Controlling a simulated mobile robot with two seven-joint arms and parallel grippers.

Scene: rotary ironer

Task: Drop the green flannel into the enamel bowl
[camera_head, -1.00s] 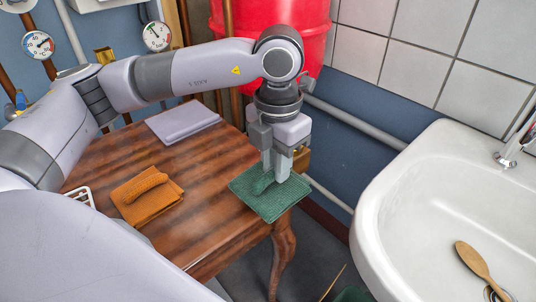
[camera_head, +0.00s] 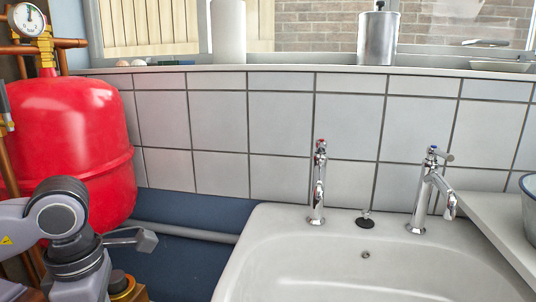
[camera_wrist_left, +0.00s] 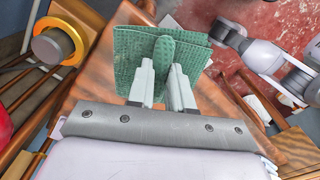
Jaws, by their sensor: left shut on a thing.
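The green flannel (camera_wrist_left: 140,58) is in the left wrist view, its raised fold pinched between the fingers of my left gripper (camera_wrist_left: 166,72). The cloth spreads out on both sides of the fingertips, with the wooden table around it; I cannot tell whether it still touches the table. In the head view only the wrist of my left arm shows at the lower left; the fingers and flannel are out of frame. A white bowl with a dark blue rim (camera_head: 529,206), apparently the enamel bowl, is cut off at the right edge. My right gripper is not in view.
The white sink (camera_head: 300,262) with two chrome taps (camera_head: 318,190) lies between my left arm and the bowl. The bowl stands on a pale ledge (camera_head: 490,222). A red tank (camera_head: 75,140) is behind my left arm. A soap dispenser (camera_head: 378,38) stands on the windowsill.

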